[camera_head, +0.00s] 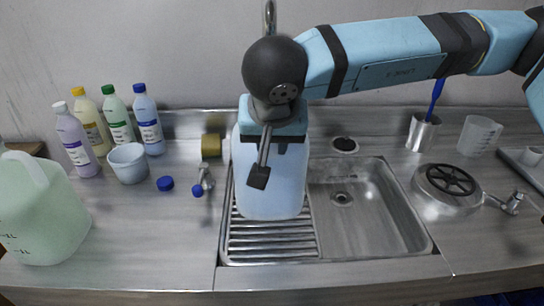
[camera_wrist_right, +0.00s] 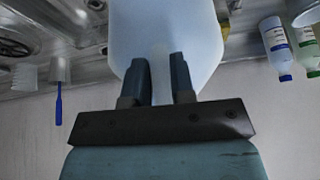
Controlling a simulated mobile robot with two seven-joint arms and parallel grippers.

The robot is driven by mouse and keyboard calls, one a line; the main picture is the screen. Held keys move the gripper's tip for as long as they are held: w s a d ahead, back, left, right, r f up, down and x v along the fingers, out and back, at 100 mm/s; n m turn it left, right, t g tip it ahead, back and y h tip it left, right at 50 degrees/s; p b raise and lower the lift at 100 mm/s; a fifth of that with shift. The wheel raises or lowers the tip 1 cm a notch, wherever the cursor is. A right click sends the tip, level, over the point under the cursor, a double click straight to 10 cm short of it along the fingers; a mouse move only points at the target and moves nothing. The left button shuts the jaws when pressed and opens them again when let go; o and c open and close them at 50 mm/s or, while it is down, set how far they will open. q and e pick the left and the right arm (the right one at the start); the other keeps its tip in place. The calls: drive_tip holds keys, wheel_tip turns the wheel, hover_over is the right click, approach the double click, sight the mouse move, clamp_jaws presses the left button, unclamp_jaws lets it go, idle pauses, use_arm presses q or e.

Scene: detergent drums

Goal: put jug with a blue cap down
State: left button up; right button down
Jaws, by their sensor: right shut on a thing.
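A large translucent pale-blue jug (camera_head: 285,190) is upright over the ribbed drainboard (camera_head: 270,245) left of the sink basin. My right gripper (camera_head: 262,165) is above and in front of it, shut on the jug. The jug's cap is hidden behind my gripper and arm. I cannot tell whether the jug's base touches the drainboard. In the right wrist view, the jug (camera_wrist_right: 185,25) sits between the two dark fingers (camera_wrist_right: 160,72). My left gripper is not in view.
A green-tinted jug (camera_head: 45,225) stands at the left front. Several bottles (camera_head: 120,120) and a white cup (camera_head: 128,163) stand behind it. A loose blue cap (camera_head: 165,184) lies on the counter. The sink basin (camera_head: 360,220) is empty. A steel pot (camera_head: 450,190) is right of it.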

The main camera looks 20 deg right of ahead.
sight(272, 165)
wheel_tip(272, 165, down, 3)
drive_tip(key=shift+f, duration=0.3)
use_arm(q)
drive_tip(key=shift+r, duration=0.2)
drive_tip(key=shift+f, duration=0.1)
use_arm(e)
drive_tip(key=shift+f+b, duration=0.35)
drive_tip(key=shift+b, duration=0.3)
drive_tip(key=shift+f+b, duration=0.25)
drive_tip(key=shift+b, duration=0.05)
drive_tip(key=c, duration=1.1)
unclamp_jaws()
drive_tip(key=shift+r, duration=0.1)
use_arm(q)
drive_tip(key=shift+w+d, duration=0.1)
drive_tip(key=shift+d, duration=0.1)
use_arm(e)
drive_tip(key=shift+o, duration=0.6)
drive_tip(key=shift+r, duration=0.1)
